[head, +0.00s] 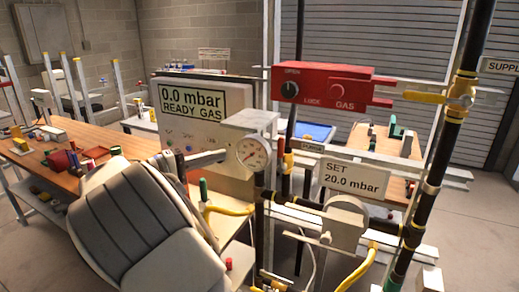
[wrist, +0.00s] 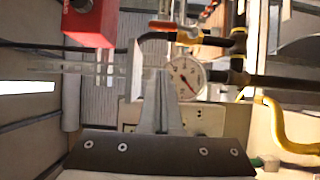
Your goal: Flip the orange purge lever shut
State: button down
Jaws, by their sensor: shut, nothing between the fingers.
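The orange purge lever (head: 288,162) stands roughly upright beside a small label, just right of the pressure gauge (head: 253,152) in the head view. In the wrist view the orange lever (wrist: 174,27) lies across the upper middle, above the gauge (wrist: 186,76). My gripper (head: 222,154) is shut and empty, reaching from the left toward the gauge. In the wrist view my gripper (wrist: 162,74) points up the picture, its tips just left of the gauge dial. The tips appear apart from the lever. The lever's pivot is hard to make out.
A red box (head: 328,88) is mounted above the lever; it also shows in the wrist view (wrist: 91,22). A grey panel with a display (head: 191,100) stands behind my gripper. Black pipes and a yellow hose (head: 228,210) crowd below. A black pipe (head: 447,130) rises at right.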

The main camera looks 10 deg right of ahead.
aim_at(281, 156)
dwell(0.3)
jog(key=s+x, duration=0.1)
jog(key=x, duration=0.3)
jog(key=p+x, duration=0.1)
jog(key=x, duration=0.3)
jog(key=s+d+x, duration=0.1)
jog(key=x, duration=0.3)
jog(key=shift+s+d, duration=0.2)
jog(key=shift+d, duration=0.3)
jog(key=shift+s+d+m+y+b, duration=0.25)
jog(key=shift+m+b, duration=0.25)
jog(key=shift+b, duration=0.25)
jog(key=s+d+f+m+y+b, duration=0.2)
jog(key=s+d+m+y+b, duration=0.1)
jog(key=b, duration=0.9)
jog(key=s+d+f+m+t+y+b, duration=0.1)
jog(key=d+m+y+b, duration=0.3)
jog(key=b, duration=0.9)
jog(key=shift+s+d+f+m+t, duration=0.3)
jog(key=shift+s+d+f+m, duration=0.45)
jog(key=shift+m, duration=0.55)
jog(key=shift+s+a+y, duration=0.1)
jog(key=shift+s+y, duration=0.1)
jog(key=shift+y, duration=0.05)
